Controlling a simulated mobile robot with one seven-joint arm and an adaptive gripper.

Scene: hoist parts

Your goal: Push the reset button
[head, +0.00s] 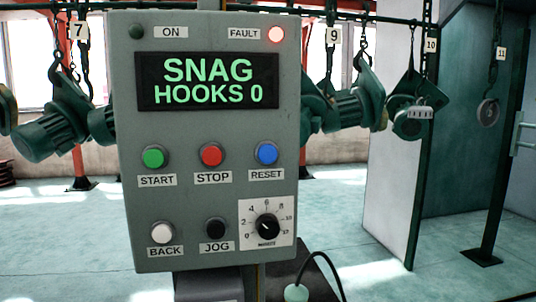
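The grey control box (190,225) fills the middle of the head view. Its blue reset button (267,153) is on the right of the upper button row, above a label reading RESET. The green start button (153,157) and the red stop button (211,155) are to its left. The display (208,82) reads "SNAG HOOKS 0". The fault lamp (276,35) glows red, and the ON lamp (138,32) is dark. My gripper is not in view.
Below are a white back button (162,233), a black jog button (216,228) and a dial (267,227). Green hoist parts (48,130) hang on chains behind. A green post (490,180) stands at right. Floor (345,215) shows open between box and panel.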

